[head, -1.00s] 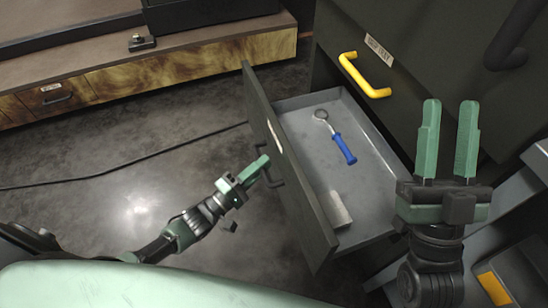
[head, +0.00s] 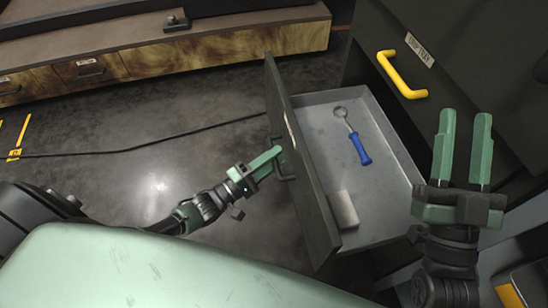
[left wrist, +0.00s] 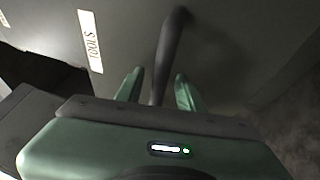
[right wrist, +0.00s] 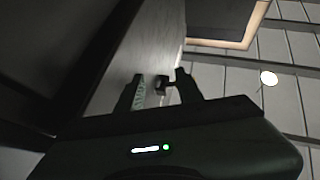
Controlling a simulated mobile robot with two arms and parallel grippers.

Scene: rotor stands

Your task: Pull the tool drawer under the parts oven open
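The dark tool drawer (head: 300,165) stands well open below the oven, its grey inside showing. Its front carries a dark bar handle (head: 287,170). My left gripper (head: 272,162) is at that handle; in the left wrist view the handle bar (left wrist: 172,45) passes between its parted fingers (left wrist: 160,85), with gaps beside it. A "TOOLS" label (left wrist: 91,42) shows on the drawer front there. The parts oven (head: 455,60) is the dark cabinet above, with a yellow handle (head: 400,75) on the part labelled as a tray. My right gripper (head: 463,150) is open and empty, in front of the oven.
In the drawer lie a blue-handled tool (head: 358,145) and a pale block (head: 343,209). A wooden bench with drawers (head: 200,55) stands at the back left.

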